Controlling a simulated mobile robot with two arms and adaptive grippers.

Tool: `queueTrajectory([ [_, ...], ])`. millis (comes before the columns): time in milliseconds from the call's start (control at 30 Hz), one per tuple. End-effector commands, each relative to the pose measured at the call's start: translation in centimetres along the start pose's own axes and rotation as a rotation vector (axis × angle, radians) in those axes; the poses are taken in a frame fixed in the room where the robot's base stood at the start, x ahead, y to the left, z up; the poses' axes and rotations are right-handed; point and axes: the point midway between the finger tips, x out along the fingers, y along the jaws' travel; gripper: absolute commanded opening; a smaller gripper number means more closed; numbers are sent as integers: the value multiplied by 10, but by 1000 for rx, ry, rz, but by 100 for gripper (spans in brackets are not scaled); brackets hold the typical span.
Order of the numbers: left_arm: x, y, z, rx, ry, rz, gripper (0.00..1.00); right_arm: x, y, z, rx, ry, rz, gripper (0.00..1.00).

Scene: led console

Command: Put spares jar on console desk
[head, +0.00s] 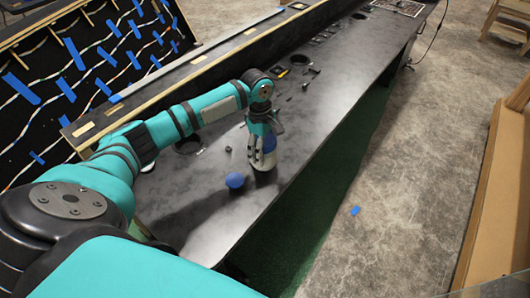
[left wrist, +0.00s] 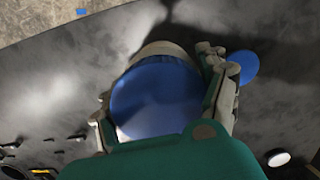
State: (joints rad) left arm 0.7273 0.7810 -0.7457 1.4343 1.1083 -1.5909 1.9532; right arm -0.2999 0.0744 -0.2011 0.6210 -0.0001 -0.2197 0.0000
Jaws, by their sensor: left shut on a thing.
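The spares jar (head: 264,160) is a pale jar with a blue top, on or just above the black console desk (head: 310,110); I cannot tell if its base touches. My left gripper (head: 263,152) is shut around the jar from above. In the left wrist view the jar's round blue top (left wrist: 158,98) lies between the fingers of my left gripper (left wrist: 165,100). The fingers hide part of the jar's sides. My right gripper is not in view.
A blue round thing (head: 235,181) lies on the desk just left of the jar. Small parts and round openings line the desk's back edge. A wired panel (head: 85,70) stands behind at left. The desk's front part (head: 215,225) is clear. A blue scrap (head: 355,211) lies on the floor.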

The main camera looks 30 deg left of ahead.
Motion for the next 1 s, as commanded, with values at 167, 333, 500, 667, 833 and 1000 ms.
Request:
queueTrajectory([
  [167,22,0,-3,0,1,-1,37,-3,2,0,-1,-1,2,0],
  [333,22,0,-3,0,0,1,37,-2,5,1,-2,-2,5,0],
  [500,24,0,-3,-1,0,0,37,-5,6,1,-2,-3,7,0],
  [667,25,0,-3,0,1,0,96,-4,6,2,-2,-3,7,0],
  [833,25,0,-3,0,1,0,100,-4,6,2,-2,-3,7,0],
  [1000,24,0,-3,0,1,1,100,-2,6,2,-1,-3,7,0],
])
